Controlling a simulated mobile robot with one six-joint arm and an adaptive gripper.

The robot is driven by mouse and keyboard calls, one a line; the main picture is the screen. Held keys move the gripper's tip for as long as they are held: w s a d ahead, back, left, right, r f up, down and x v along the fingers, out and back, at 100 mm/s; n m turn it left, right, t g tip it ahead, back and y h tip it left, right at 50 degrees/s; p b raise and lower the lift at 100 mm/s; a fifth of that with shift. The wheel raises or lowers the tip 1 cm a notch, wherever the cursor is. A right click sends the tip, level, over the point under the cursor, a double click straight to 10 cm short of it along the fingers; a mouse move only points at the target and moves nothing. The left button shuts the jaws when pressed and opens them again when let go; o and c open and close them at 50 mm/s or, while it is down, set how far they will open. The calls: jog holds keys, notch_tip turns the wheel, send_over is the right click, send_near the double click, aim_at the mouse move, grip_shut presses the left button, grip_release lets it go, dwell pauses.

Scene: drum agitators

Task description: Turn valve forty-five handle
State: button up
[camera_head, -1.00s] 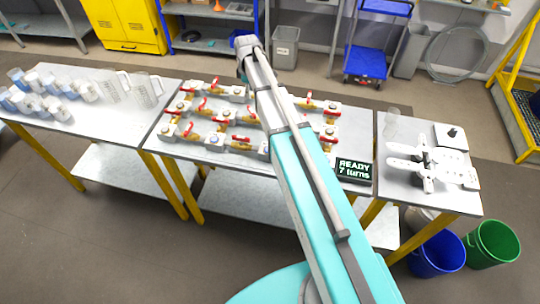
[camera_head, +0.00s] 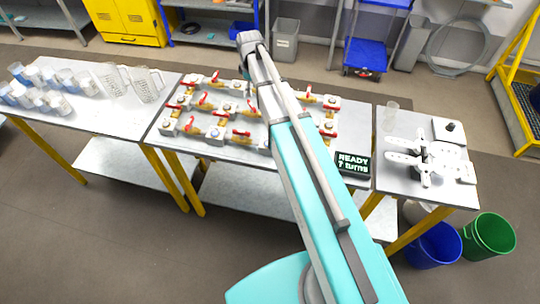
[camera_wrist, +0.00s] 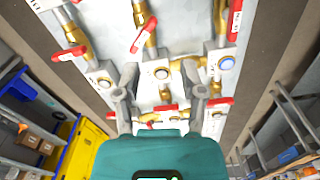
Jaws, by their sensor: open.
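Several valves with red handles and brass bodies stand in rows on the middle bench (camera_head: 178,142). I cannot read which one is forty-five. In the wrist view my gripper (camera_wrist: 160,72) is open, its two grey fingers apart over the valve board (camera_wrist: 185,30). A white valve block with a round button (camera_wrist: 161,73) shows between the fingertips. One red handle (camera_wrist: 143,35) lies beyond them, another red handle (camera_wrist: 222,101) is beside the right finger, and a third (camera_wrist: 70,53) is at the left.
A black display (camera_head: 353,163) on the bench reads "READY 7 turns". Jugs and cups (camera_head: 145,85) stand on the left bench. A white device (camera_head: 424,160) is on the right table. Blue (camera_head: 434,244) and green (camera_head: 489,236) buckets stand on the floor at right.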

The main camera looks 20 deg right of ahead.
aim_at(252, 104)
jog(key=s+f+m+b, duration=0.3)
jog(key=s+f, duration=0.1)
jog(key=s, duration=0.3)
jog(key=s+f+m+b, duration=0.3)
jog(key=s+b, duration=0.1)
jog(key=s, duration=0.3)
jog(key=s+f+m+b, duration=0.4)
jog(key=s, duration=0.4)
jog(key=shift+d+f, duration=0.1)
jog(key=shift+f, duration=0.25)
jog(key=w+r+n+p, duration=0.1)
jog(key=w+r+p, duration=0.5)
jog(key=w, duration=0.7)
jog(key=w+r+n+p, duration=0.1)
jog(key=w+r+p, duration=0.6)
jog(key=w, duration=0.6)
jog(key=shift+r+p, duration=0.3)
jog(key=shift+r, duration=0.1)
jog(key=shift+f, duration=0.15)
notch_tip(252, 104, down, 14)
jog(key=b, duration=1.3)
jog(key=shift+r+b, duration=0.25)
jog(key=shift+b, duration=0.15)
jog(key=shift+c, duration=0.3)
grip_shut()
